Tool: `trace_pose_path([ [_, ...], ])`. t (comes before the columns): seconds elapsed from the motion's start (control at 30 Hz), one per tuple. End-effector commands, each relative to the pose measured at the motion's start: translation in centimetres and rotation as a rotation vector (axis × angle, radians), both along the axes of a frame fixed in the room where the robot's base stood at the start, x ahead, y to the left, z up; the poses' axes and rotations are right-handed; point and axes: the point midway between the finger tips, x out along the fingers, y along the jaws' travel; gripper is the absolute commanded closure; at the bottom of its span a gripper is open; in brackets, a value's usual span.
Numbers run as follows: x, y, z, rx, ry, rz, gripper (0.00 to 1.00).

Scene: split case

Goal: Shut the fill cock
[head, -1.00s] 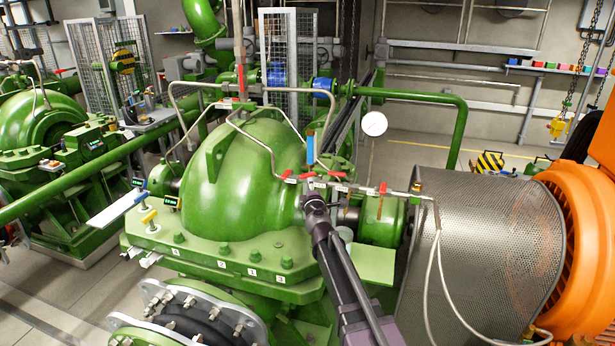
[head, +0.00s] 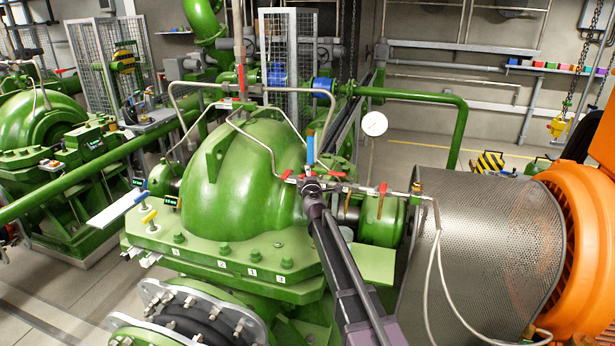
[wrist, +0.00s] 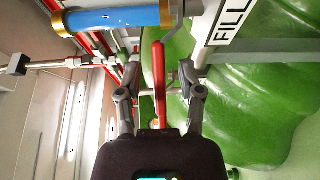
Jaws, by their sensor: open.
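In the wrist view a red lever (wrist: 159,85) stands lengthwise between the two fingers of my gripper (wrist: 160,78). The fingers are open, one on each side of it, with gaps visible. A white label reading FILL (wrist: 231,20) is on the fitting at the upper right. The lever's pivot end is near the top, beside a blue cylinder (wrist: 118,18). In the head view my gripper (head: 311,184) is at the small pipe row with red levers on the green pump's right side. My gripper hides part of that row there.
The green pump casing (head: 245,180) fills the space left of my gripper. A blue upright piece (head: 310,146) rises just behind it. A thin grey pipe (head: 265,140) arches over the casing.

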Motion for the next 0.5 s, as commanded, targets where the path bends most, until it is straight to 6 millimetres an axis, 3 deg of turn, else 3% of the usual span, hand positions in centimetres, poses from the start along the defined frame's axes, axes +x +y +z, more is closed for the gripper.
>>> trace_pose_path([
  [0.07, -0.01, -0.01, 0.00, 0.000, 0.000, 0.000, 0.57],
  [0.2, -0.02, -0.01, 0.00, 0.000, 0.000, 0.000, 0.99],
  [0.5, 0.00, -0.07, 0.00, 0.000, 0.000, 0.000, 1.00],
])
